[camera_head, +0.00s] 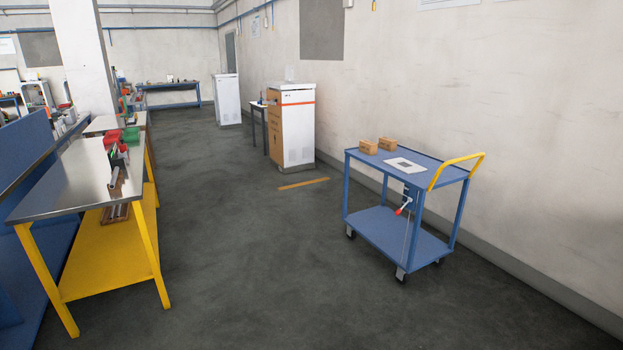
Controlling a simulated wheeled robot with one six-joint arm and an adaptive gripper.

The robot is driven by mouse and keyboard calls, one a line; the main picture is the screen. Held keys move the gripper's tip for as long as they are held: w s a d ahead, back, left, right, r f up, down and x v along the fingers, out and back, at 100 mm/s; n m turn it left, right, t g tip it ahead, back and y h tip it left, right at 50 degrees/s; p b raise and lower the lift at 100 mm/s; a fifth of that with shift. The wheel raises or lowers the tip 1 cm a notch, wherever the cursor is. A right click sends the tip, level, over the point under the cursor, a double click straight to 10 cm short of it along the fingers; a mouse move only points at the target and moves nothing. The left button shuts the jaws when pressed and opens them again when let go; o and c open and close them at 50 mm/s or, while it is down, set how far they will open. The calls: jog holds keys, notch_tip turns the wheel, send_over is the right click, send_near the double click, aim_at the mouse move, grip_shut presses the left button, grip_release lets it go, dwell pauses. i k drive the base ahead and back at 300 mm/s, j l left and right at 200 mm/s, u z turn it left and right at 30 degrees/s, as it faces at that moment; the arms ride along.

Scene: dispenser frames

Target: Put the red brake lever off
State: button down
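A red brake lever (398,212) with a pale shaft sits on the near side of a blue cart (402,246), between its two shelves. The lever slants, its red end at the lower left and its shaft rising to the right toward a dark blue mount (411,193) below the top shelf. The cart stands on casters at the right, close to the wall, with a yellow push handle (457,170) at its right end. My gripper is not in view.
Brown boxes (368,147) and a white sheet lie on the cart's top. A steel-topped workbench (70,185) with yellow legs stands at the left. A white-and-brown cabinet (299,125) stands behind the cart. The grey floor (240,250) between bench and cart is clear.

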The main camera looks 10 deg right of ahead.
aim_at(398, 212)
jog(key=i+z, duration=0.1)
jog(key=i, duration=0.85)
jog(key=i+j+z, duration=0.15)
jog(key=i, duration=0.8)
jog(key=i+j+z, duration=0.25)
jog(key=i+z, duration=0.2)
jog(key=i+j+z, duration=0.45)
jog(key=i, duration=0.15)
jog(key=i+j+z, duration=0.4)
jog(key=j, duration=0.15)
